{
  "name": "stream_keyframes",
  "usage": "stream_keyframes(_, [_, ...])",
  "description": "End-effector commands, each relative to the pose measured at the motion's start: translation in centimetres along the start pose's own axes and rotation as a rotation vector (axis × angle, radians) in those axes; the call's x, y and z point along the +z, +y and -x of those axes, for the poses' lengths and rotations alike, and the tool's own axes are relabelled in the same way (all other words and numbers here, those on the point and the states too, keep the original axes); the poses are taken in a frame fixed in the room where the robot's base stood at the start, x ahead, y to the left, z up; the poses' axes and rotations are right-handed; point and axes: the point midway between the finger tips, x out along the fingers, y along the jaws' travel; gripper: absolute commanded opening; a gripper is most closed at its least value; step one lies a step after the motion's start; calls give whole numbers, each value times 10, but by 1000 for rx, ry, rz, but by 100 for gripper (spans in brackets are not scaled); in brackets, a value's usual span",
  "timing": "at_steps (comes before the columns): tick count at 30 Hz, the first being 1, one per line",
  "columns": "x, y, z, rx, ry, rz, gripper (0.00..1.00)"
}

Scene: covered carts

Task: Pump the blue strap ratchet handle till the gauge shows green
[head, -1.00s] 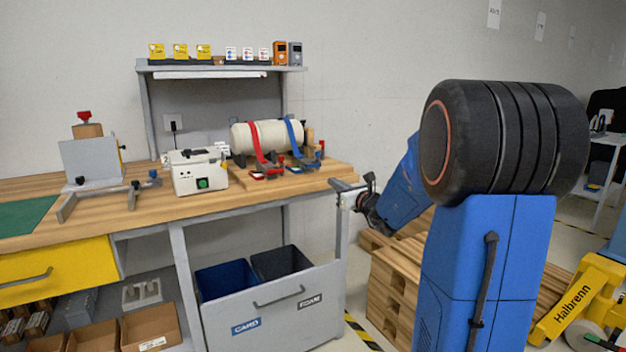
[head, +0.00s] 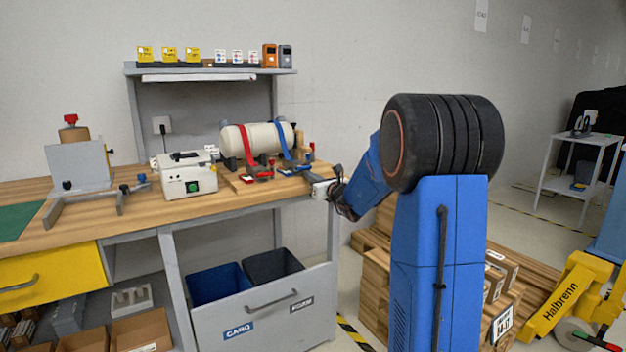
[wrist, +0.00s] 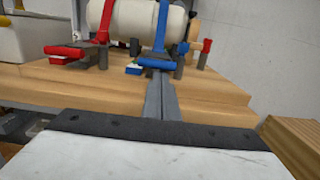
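A cream cylinder (head: 262,137) lies on its side on the bench, with a red strap and a blue strap (head: 283,142) over it. The blue strap runs down to a ratchet with a blue handle (wrist: 156,62). A small blue-and-white block (wrist: 133,69) sits left of the handle; I cannot read any gauge colour. My gripper (head: 312,182) is at the bench's right front edge, pointing at the ratchet. In the wrist view my gripper's grey fingers (wrist: 156,78) are together, their tips just below the blue handle. I cannot tell whether they touch it.
A white box with a green button (head: 190,176) stands left on the bench. Wooden pallets and cartons (head: 500,268) are on the floor at right.

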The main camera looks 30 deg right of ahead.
Motion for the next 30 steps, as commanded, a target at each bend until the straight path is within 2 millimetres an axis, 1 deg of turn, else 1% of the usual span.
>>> stream_keyframes(8, [0,0,0,0,1,0,0])
stream_keyframes(14, [5,0,1,0,22,2,0])
stream_keyframes(24, [25,0,1,-1,144,3,0])
stream_keyframes(26, [28,0,1,-1,141,1,0])
stream_keyframes(30, [41,0,-1,0,138,2,0])
